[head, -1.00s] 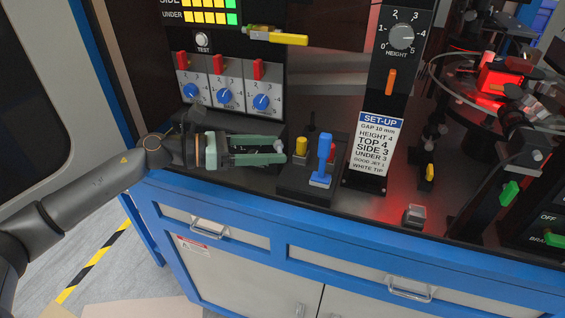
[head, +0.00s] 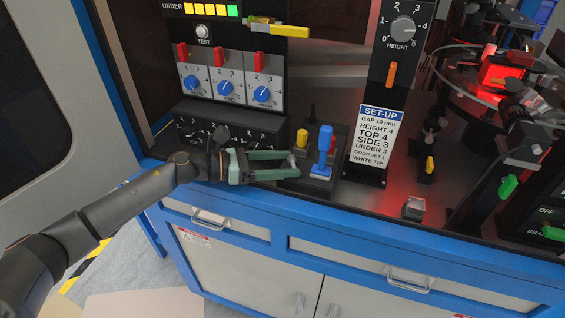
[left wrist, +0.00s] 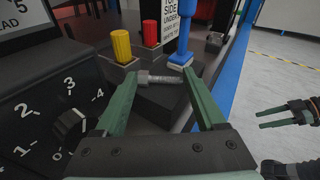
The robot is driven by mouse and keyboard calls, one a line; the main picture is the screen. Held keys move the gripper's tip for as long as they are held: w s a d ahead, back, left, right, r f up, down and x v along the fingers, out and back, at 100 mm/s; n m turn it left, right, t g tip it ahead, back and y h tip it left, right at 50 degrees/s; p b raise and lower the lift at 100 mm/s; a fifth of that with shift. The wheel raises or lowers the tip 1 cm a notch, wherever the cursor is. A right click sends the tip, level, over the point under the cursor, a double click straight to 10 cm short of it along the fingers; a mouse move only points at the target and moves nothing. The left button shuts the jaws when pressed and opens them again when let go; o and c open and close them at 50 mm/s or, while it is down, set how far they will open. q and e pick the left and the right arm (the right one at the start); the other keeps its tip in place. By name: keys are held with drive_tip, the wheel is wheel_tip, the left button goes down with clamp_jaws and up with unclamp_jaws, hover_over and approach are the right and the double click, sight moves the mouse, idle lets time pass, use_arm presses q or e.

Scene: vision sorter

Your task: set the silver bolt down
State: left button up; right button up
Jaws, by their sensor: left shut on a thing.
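The silver bolt (left wrist: 160,77) lies crosswise between the fingertips of my left gripper (left wrist: 158,84), which is shut on it. In the head view my left gripper (head: 294,166) points right, low over the front of the bench, with the bolt (head: 291,158) small and pale at its tips. Beneath and beyond the bolt is a dark block; I cannot tell whether the bolt touches it. My right gripper (left wrist: 259,119) shows at the right of the left wrist view, its fingers apart and empty, over the floor.
A blue-handled lever (head: 323,152), a yellow post (head: 302,138) and a red post (left wrist: 150,33) stand just beyond the left gripper. A black dial box (head: 230,128) stands behind it. The blue bench edge (head: 260,203) runs in front. A set-up sign (head: 376,136) is farther right.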

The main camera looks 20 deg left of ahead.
use_arm(q)
drive_tip(key=o, duration=1.3)
drive_tip(key=shift+r+p, duration=0.25)
drive_tip(key=shift+p, duration=0.15)
drive_tip(key=b+v, duration=0.1)
drive_tip(key=v, duration=0.2)
drive_tip(key=b+v, duration=0.1)
drive_tip(key=v, duration=0.3)
drive_tip(key=b+v, duration=0.1)
drive_tip(key=v, duration=0.2)
drive_tip(key=shift+s+a+f, duration=0.2)
drive_tip(key=shift+a, duration=0.2)
drive_tip(key=shift+s+a+r, duration=0.25)
drive_tip(key=shift+s+a, duration=0.05)
drive_tip(key=shift+a, duration=0.2)
